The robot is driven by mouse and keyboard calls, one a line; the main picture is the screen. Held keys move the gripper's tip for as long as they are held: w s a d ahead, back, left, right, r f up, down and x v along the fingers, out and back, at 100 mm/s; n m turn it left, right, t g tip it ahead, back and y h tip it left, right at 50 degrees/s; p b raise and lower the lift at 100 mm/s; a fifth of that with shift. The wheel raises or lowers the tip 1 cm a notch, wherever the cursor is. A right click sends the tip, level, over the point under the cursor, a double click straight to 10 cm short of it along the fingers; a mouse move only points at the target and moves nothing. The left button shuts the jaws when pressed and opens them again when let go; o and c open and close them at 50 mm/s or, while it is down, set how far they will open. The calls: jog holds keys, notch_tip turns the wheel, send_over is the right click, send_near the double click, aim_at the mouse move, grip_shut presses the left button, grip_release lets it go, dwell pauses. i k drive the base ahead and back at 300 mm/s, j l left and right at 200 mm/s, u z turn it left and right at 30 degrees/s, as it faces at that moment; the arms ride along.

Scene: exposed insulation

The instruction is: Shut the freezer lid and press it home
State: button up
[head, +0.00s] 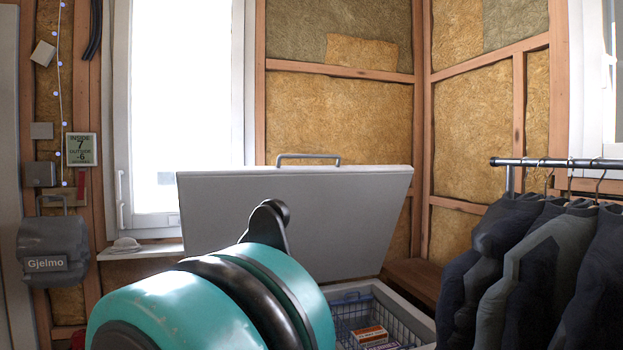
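The freezer lid (360,207) is a grey-white slab standing raised and tilted, with a grey bar handle (308,157) along its top edge. Below it at the lower right, the open freezer body (408,312) shows its pale rim. Inside is a wire basket (345,312) with small boxes (371,335). My teal and black arm fills the lower middle and covers the lower left of the lid. A dark, rounded part of my arm's far end (268,218) shows before the lid. I cannot make out the fingers or whether they touch the lid.
A rail of dark jackets (535,255) stands close at the right. A window (185,95) and its sill (140,251) are behind at the left. A grey case marked Gjelmo (50,250) hangs on the left wall. A wooden bench (415,275) sits in the corner.

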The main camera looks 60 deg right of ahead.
aim_at(341, 225)
jog(key=z, duration=2.2)
jog(key=i+l, duration=0.15)
jog(key=i, duration=0.15)
jog(key=j+u, duration=0.05)
